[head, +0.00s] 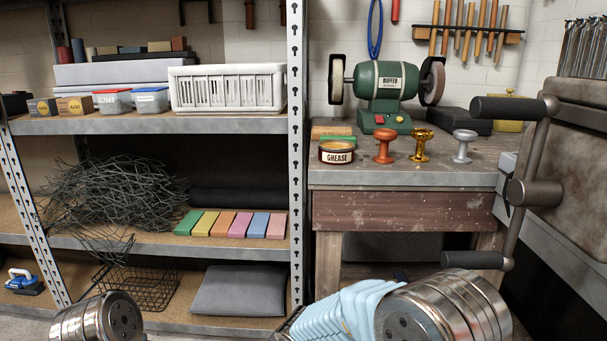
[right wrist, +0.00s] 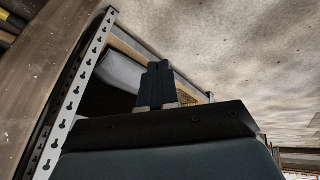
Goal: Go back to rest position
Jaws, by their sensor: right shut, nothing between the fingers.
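My right gripper (right wrist: 158,84) shows in the right wrist view as two dark fingers pressed together, with nothing between them. Behind them are the pale floor and the shelf's upright and lower boards. In the head view only metal links of my two arms show, at the bottom left and at the bottom right of centre. Neither gripper's fingers can be made out there. The left gripper is out of sight. A light blue ribbed piece (head: 345,308) shows beside the right arm link at the bottom edge.
A perforated metal shelf post (head: 296,150) stands left of the workbench (head: 400,176). The bench carries a green buffer (head: 385,82), a grease tin (head: 337,153) and three knobs. A dark-handled machine lever (head: 527,180) juts in at right. A wire basket (head: 140,288) sits on the bottom shelf.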

